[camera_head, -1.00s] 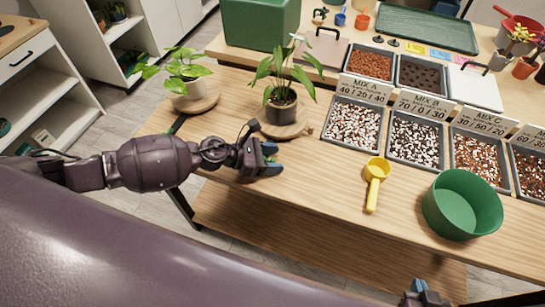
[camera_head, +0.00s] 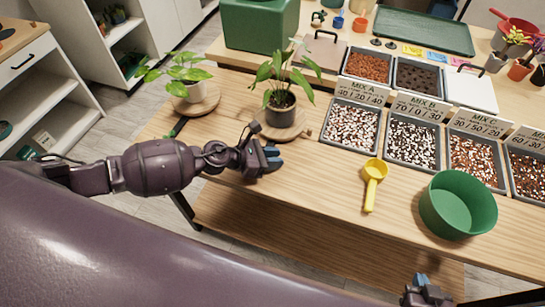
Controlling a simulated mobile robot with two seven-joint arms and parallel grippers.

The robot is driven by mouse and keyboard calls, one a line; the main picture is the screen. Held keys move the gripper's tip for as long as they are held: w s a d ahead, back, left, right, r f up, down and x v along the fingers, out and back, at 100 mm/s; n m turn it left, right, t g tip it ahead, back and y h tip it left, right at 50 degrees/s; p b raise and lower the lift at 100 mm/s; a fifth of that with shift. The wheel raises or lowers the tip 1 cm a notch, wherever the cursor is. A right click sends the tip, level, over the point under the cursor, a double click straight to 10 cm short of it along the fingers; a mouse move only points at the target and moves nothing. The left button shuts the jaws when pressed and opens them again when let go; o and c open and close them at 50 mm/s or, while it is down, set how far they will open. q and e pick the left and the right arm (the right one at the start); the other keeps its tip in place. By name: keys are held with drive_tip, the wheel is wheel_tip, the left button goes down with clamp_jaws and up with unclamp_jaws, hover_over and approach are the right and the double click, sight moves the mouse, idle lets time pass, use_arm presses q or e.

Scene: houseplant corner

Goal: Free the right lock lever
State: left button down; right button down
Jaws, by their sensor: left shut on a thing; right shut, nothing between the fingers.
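Two round wooden turntables stand on the bench, the left one (camera_head: 208,106) under a white pot and the right one (camera_head: 292,133) under a dark pot (camera_head: 281,108). A dark lever with a green part (camera_head: 178,127) shows at the front left of the left turntable. My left gripper (camera_head: 273,159) is at the front edge of the right turntable, with its blue-tipped fingers shut. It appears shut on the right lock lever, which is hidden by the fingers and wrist. My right gripper (camera_head: 423,290) is at the bottom edge, shut and empty, away from the turntables.
A yellow scoop (camera_head: 373,180) and a green bowl (camera_head: 457,205) stand on the bench to the right. Trays of potting mix (camera_head: 412,139) with label cards line the right side. A green box (camera_head: 258,25) stands behind. The bench is clear between gripper and scoop.

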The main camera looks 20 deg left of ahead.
use_arm(q)
drive_tip(key=shift+s+a+f+n+t+y+p, duration=0.15)
drive_tip(key=shift+f+n+t+y+p, duration=0.1)
drive_tip(key=shift+n+t+y+p, duration=0.65)
drive_tip(key=shift+f+p, duration=0.15)
drive_tip(key=shift+p, duration=0.2)
drive_tip(key=shift+f, duration=0.1)
use_arm(e)
drive_tip(key=shift+t, duration=0.3)
drive_tip(key=r, duration=0.4)
drive_tip(key=shift+w+r, duration=0.2)
drive_tip(key=shift+w, duration=0.2)
drive_tip(key=shift+w+a, duration=0.1)
use_arm(q)
drive_tip(key=c, duration=0.8)
unclamp_jaws()
drive_tip(key=shift+c, duration=0.2)
drive_tip(key=shift+a, duration=0.1)
use_arm(e)
drive_tip(key=shift+f, duration=0.1)
